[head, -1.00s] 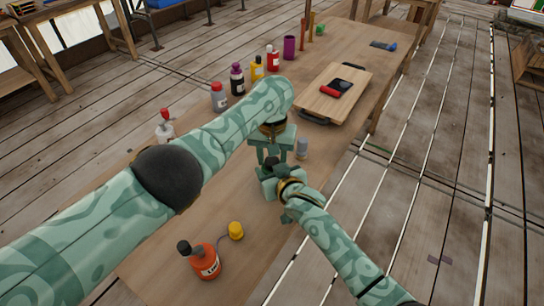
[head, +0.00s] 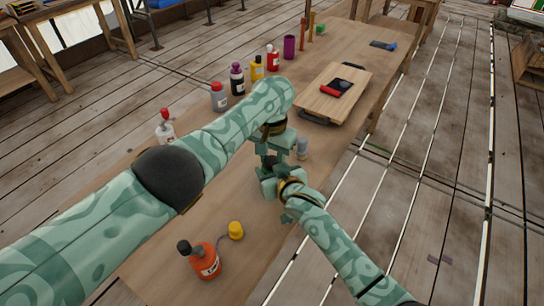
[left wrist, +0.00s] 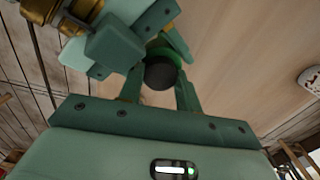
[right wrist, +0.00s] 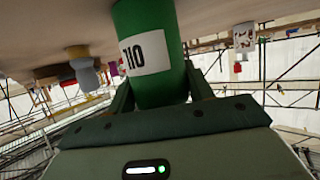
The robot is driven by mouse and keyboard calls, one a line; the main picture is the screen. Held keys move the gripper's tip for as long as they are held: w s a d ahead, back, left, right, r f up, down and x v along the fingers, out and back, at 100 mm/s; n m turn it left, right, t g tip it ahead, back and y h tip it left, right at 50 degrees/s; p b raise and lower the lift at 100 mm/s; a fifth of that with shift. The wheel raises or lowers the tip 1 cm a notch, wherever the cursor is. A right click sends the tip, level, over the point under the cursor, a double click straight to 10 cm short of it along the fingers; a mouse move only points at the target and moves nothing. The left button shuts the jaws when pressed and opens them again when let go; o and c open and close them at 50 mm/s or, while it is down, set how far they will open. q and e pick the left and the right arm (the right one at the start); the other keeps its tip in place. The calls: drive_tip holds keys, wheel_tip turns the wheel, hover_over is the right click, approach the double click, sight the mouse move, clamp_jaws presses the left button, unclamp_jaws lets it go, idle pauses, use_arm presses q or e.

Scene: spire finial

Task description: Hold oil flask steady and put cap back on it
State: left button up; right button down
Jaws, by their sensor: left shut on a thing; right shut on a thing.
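A small grey-blue bottle (head: 302,148) stands close right of my grippers. Several bottles line the far left side. A wooden board (head: 318,92) lies beyond.

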use_arm(q)
drive_tip(key=o, duration=1.1)
drive_tip(key=shift+d, duration=0.1)
drive_tip(key=shift+s+d, duration=0.1)
drive_tip(key=shift+s, duration=0.05)
